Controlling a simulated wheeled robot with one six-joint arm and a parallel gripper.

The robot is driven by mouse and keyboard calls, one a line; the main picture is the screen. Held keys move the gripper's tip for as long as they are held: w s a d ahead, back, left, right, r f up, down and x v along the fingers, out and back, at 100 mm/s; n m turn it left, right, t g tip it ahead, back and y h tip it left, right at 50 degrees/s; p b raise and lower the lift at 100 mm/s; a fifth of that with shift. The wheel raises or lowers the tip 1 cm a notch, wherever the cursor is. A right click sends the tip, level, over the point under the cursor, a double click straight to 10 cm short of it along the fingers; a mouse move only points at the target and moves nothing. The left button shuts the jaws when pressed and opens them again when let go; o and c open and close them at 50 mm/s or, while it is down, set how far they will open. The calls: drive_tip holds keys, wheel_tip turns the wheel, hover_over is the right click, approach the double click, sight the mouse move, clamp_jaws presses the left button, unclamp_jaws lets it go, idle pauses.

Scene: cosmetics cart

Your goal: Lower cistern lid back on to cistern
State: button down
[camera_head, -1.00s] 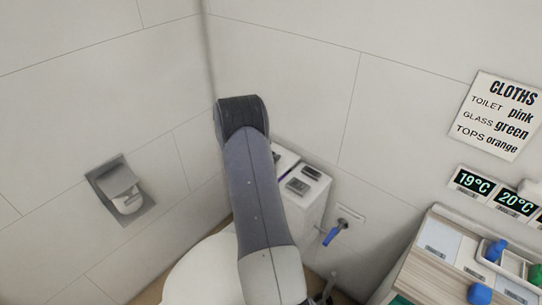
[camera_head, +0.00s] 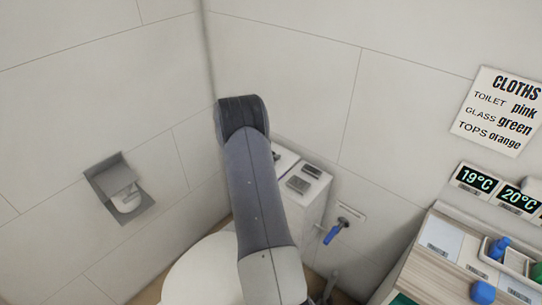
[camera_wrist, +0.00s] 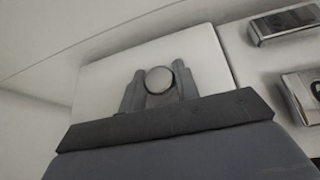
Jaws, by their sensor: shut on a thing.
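The white cistern (camera_head: 314,208) stands against the wall behind the toilet, partly hidden by my arm in the head view. In the wrist view, the pale rectangular lid (camera_wrist: 105,80) lies under my gripper (camera_wrist: 158,84). The two grey fingers are shut on a round knob (camera_wrist: 158,79) on the lid. The lid's right edge runs beside the cistern top (camera_wrist: 245,70). I cannot tell whether the lid rests on the cistern or is slightly above it.
Two metallic fittings (camera_wrist: 285,22) sit on the cistern top right of the lid. A blue-handled valve (camera_head: 335,232) is on the wall to the right. The toilet (camera_head: 203,270) is in front. A counter with bottles (camera_head: 482,292) stands at the right, a paper holder (camera_head: 120,188) at the left.

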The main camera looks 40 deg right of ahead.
drive_tip(key=shift+f+b, duration=0.35)
drive_tip(key=shift+b, duration=0.25)
idle(0.6)
drive_tip(key=c, duration=1)
unclamp_jaws()
drive_tip(key=shift+f, duration=0.1)
drive_tip(key=shift+o, duration=0.2)
drive_tip(key=shift+s+f, duration=0.1)
drive_tip(key=shift+f, duration=0.05)
drive_tip(key=b+v, duration=0.1)
drive_tip(key=v, duration=1)
drive_tip(key=shift+b, duration=0.3)
drive_tip(key=shift+d, duration=0.15)
drive_tip(key=p+x, duration=0.1)
drive_tip(key=x, duration=0.9)
drive_tip(key=shift+d+p, duration=0.2)
drive_tip(key=shift+p, duration=0.15)
drive_tip(key=shift+d, duration=0.15)
